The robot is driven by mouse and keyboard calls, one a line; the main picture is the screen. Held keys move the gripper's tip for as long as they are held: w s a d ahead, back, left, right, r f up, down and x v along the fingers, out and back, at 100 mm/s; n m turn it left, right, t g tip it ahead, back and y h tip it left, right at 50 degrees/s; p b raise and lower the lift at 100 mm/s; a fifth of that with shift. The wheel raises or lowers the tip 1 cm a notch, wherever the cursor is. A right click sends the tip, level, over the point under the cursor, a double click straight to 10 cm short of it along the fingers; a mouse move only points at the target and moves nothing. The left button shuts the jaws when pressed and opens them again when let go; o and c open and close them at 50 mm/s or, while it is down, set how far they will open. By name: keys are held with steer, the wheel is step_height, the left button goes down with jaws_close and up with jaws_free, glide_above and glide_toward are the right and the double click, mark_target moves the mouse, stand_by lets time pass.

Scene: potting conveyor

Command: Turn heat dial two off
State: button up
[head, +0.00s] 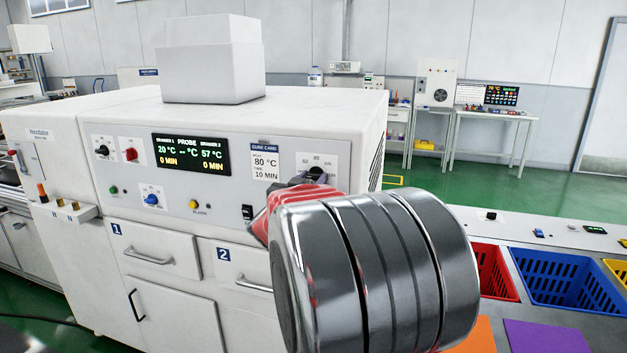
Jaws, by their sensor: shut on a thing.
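Heat dial two (318,171) is a black knob on the right of the white oven's front panel. A scale with 60 and 80 is printed around it. My gripper (303,182) reaches it from the front right and is shut on it. The fingertips are dark, and the red and silver wrist behind them hides the lower part of the dial and the panel below. The dial's pointer direction cannot be made out. The display (190,153) reads 20 °C for drawer 1 and 57 °C for drawer 2, with 0 MIN under both.
Other knobs, black (102,151), red (131,154) and blue (151,199), sit left on the panel. A cure card (265,164) is beside the dial. Drawers 1 (150,254) and 2 (240,280) are closed below. A blue crate (565,282) stands at right.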

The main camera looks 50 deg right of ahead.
steer(key=shift+w+a+r+n, duration=0.1)
steer(key=shift+w+a+n, duration=0.1)
steer(key=shift+n, duration=0.1)
steer(key=o, duration=0.8)
steer(key=shift+o, duration=1.4)
steer(key=shift+d, duration=0.1)
steer(key=shift+s, duration=0.1)
steer(key=v, duration=1.3)
steer(key=shift+s+a, duration=0.2)
steer(key=shift+a, duration=0.15)
